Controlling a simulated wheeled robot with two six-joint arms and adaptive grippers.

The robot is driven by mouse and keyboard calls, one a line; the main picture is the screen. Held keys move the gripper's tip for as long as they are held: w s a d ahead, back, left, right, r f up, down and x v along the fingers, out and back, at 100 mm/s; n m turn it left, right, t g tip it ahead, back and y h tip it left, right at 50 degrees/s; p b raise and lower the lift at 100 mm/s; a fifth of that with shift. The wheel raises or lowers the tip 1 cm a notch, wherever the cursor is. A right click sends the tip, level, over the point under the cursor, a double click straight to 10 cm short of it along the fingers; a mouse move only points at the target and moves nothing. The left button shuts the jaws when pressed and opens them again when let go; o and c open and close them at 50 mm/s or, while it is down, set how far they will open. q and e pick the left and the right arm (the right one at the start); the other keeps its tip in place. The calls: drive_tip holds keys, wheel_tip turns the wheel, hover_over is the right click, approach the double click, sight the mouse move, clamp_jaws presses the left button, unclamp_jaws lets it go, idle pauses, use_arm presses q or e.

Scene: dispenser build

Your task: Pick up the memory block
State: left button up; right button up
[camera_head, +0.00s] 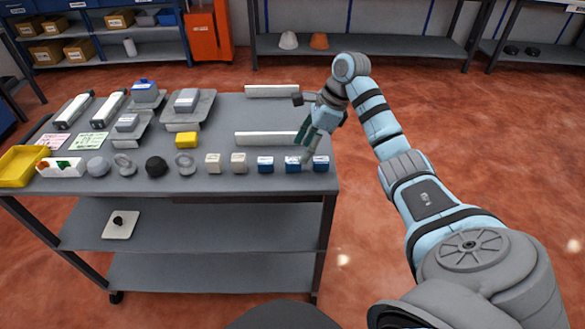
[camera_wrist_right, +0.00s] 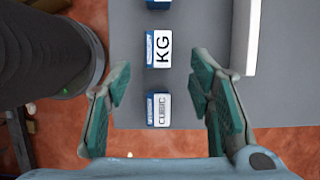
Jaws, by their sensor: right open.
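Three blue-and-white blocks stand in a row at the table's front right: the left one (camera_head: 265,165), the middle one (camera_head: 292,165) and the right one (camera_head: 321,164). I cannot read which is the memory block. In the right wrist view, one block reads "KG" (camera_wrist_right: 159,49) and one reads "CUBIC" (camera_wrist_right: 158,109); small print on their blue bands is unreadable. A third block (camera_wrist_right: 160,4) is cut off at the top. My right gripper (camera_head: 309,142) is open and empty above the right end of the row. Its fingers are on either side of the KG and CUBIC blocks in the wrist view.
The grey table (camera_head: 220,184) ends just right of the row. A long white bar (camera_head: 270,138) lies behind the blocks. Two beige blocks (camera_head: 213,163) (camera_head: 238,163) stand to their left. A yellow block (camera_head: 186,139) and a yellow tray (camera_head: 20,166) are farther left.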

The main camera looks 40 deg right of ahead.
drive_tip(key=x, duration=0.5)
drive_tip(key=shift+w+a+f, duration=0.2)
drive_tip(key=shift+w+a, duration=0.15)
drive_tip(key=shift+a, duration=0.2)
drive_tip(key=c, duration=1.1)
drive_tip(key=shift+r, duration=0.1)
wheel_tip(320, 180, up, 7)
drive_tip(key=shift+d+f+p, duration=0.1)
drive_tip(key=shift+p, duration=0.3)
wheel_tip(320, 180, up, 4)
drive_tip(key=p, duration=0.2)
wheel_tip(320, 180, up, 9)
drive_tip(key=p, duration=0.9)
hover_over(293, 160)
drive_tip(key=shift+s, duration=0.1)
